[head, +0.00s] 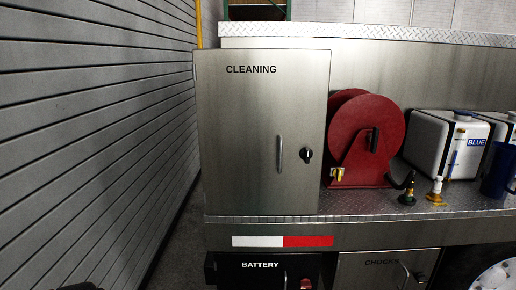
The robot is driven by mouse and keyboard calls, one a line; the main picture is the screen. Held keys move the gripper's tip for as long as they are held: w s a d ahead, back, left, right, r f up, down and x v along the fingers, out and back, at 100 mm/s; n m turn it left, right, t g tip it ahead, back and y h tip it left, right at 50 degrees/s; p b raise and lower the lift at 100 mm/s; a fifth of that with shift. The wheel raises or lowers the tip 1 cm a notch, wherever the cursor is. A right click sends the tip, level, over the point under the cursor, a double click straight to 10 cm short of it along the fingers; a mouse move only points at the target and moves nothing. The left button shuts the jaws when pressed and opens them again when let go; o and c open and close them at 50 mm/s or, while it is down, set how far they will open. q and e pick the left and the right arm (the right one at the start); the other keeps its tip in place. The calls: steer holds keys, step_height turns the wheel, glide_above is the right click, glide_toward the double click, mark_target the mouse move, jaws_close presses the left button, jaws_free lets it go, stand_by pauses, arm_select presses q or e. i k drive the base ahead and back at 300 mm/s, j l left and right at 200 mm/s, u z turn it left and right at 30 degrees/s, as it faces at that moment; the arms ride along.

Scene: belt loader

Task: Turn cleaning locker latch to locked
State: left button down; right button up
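The cleaning locker (240,150) is a steel cabinet marked CLEANING, standing on the left of the truck deck. Its door looks shut. The latch (307,155) is a small black round knob with a pale mark, near the door's right edge. The mark is too small to tell whether the latch is locked. A vertical bar handle (279,154) sits just left of the latch.
A red hose reel (365,130) stands close right of the locker. Farther right are a white BLUE tank (440,140) and nozzles (408,190). BATTERY (250,278) and CHOCKS (375,275) compartments lie below. A slatted grey wall (95,120) is at left. The space before the locker door is clear.

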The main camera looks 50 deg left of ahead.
mark_target(306, 154)
steer(key=u, duration=1.55)
